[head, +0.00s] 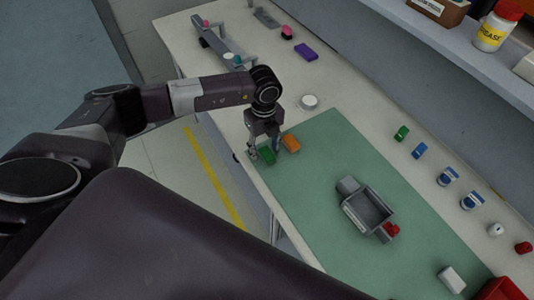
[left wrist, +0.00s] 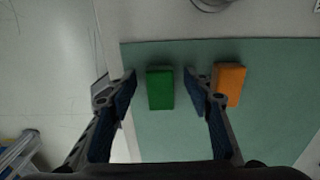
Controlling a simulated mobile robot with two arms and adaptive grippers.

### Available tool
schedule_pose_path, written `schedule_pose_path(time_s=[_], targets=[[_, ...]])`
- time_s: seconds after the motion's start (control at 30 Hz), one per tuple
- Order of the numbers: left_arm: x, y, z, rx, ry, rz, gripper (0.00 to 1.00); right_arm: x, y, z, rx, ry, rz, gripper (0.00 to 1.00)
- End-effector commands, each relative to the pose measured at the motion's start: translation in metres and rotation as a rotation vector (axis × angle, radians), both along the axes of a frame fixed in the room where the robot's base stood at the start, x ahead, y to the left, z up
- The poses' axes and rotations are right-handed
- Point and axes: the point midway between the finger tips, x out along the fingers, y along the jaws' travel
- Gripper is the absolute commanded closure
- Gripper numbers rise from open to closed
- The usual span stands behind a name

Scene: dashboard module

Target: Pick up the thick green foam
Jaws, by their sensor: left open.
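The green foam (head: 267,155) is a small green block on the green mat (head: 330,150), near the mat's left corner in the head view. In the left wrist view the green foam (left wrist: 160,88) lies between the two open fingers of my left gripper (left wrist: 160,90), touching neither as far as I can see. My left gripper (head: 264,150) points down over the foam in the head view. An orange block (head: 290,143) lies beside the green one; in the left wrist view the orange block (left wrist: 229,84) is just outside the right finger. My right gripper is not in view.
A grey tray-like module (head: 368,210) with a red part (head: 391,230) stands on the mat. A white round piece (head: 309,102) lies behind the mat. Several small parts line the right side of the table. A shelf (head: 450,55) runs along the back.

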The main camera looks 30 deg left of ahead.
Motion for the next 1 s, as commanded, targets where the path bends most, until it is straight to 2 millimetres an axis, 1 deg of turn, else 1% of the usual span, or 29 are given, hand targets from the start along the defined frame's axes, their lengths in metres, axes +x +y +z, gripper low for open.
schedule_pose_path(time_s=[0.03,0.3,0.67,0.77,0.87,1.0], targets=[[0.000,0.000,0.000,0.000,0.000,0.000,0.55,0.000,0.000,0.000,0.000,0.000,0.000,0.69],[0.000,0.000,0.000,-0.001,0.001,0.000,0.84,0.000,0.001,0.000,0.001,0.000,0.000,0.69],[0.000,0.000,0.001,-0.001,0.001,0.000,0.84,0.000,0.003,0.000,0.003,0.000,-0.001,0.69],[0.000,0.000,0.004,-0.001,0.001,-0.001,0.84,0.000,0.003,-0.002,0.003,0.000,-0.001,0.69],[0.001,-0.001,0.011,-0.002,-0.001,-0.001,0.84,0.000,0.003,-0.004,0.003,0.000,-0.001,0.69],[0.001,0.000,0.030,-0.001,-0.004,-0.001,0.84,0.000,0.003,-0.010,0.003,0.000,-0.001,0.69]])
